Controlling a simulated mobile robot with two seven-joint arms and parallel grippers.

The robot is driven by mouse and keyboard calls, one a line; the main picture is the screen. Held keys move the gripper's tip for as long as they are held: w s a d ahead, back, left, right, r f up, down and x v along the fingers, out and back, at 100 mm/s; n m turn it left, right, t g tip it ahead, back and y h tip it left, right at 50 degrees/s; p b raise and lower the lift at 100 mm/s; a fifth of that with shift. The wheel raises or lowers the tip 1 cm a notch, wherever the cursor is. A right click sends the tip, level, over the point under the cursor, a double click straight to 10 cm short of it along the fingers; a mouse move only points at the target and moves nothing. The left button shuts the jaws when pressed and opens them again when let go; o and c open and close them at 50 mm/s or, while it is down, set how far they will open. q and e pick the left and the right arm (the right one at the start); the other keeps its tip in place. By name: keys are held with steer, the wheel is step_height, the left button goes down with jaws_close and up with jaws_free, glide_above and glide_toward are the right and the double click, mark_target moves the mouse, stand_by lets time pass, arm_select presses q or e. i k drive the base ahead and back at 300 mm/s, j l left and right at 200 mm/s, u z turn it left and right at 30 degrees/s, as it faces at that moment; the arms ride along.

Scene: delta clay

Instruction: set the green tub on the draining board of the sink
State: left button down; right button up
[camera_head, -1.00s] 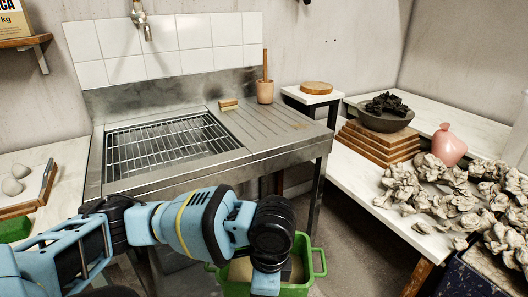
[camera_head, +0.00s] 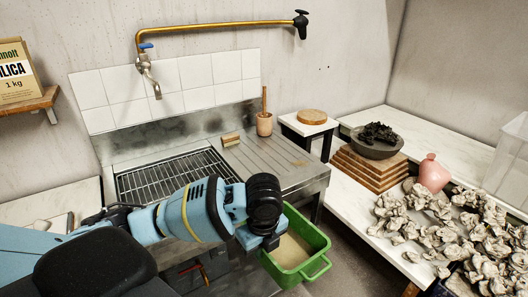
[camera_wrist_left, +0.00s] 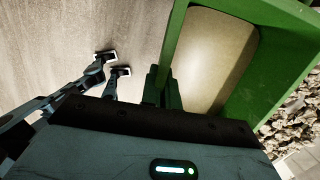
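The green tub (camera_head: 318,268) hangs in front of the sink's right side, below the level of its top. Something beige and smooth lies in it. My left gripper (camera_head: 270,241) is at the tub's near-left wall; the dark arm end partly covers the contact. In the left wrist view its fingers (camera_wrist_left: 162,88) are closed on the rim of the tub (camera_wrist_left: 277,10). The draining board (camera_head: 262,160) is the ribbed metal area right of the basin, mostly bare. My right gripper (camera_wrist_left: 113,63) shows in the left wrist view, its two fingertips apart and empty.
A brush block (camera_head: 230,139) and a cup with a stick (camera_head: 264,124) stand at the board's back edge. The sink basin has a wire rack (camera_head: 165,178). A low stool with a round board (camera_head: 312,116) stands at right, beside tables with clay lumps (camera_head: 440,225).

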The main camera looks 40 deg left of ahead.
mark_target(266, 163)
steer(key=i+j, duration=0.9)
